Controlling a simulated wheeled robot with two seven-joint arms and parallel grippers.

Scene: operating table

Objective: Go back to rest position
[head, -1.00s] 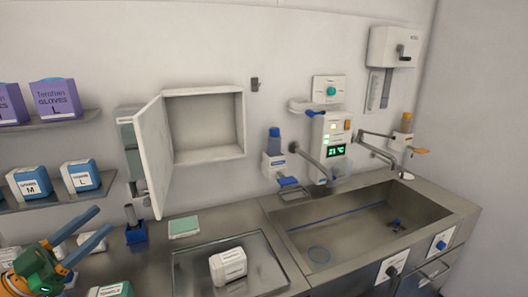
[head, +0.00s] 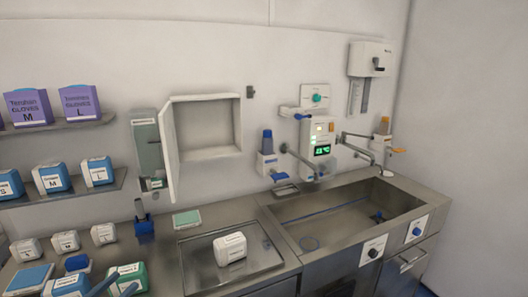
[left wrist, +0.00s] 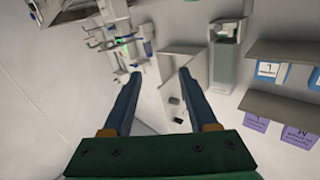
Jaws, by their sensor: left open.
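My left gripper (head: 127,277) shows only as two blue fingers at the bottom left edge of the head view, in front of the boxes on the counter. In the left wrist view its fingers (left wrist: 159,74) stand wide apart with nothing between them. My right gripper is in neither view. The wall cabinet (head: 206,127) is empty, and its white door (head: 168,150) stands open to the left.
A steel tray holds a white box (head: 229,249) on the counter. The sink (head: 350,216) is at right. Glove boxes (head: 80,101) stand on shelves at left. Several small boxes, including a green-and-white one (head: 127,277), sit at the counter's left.

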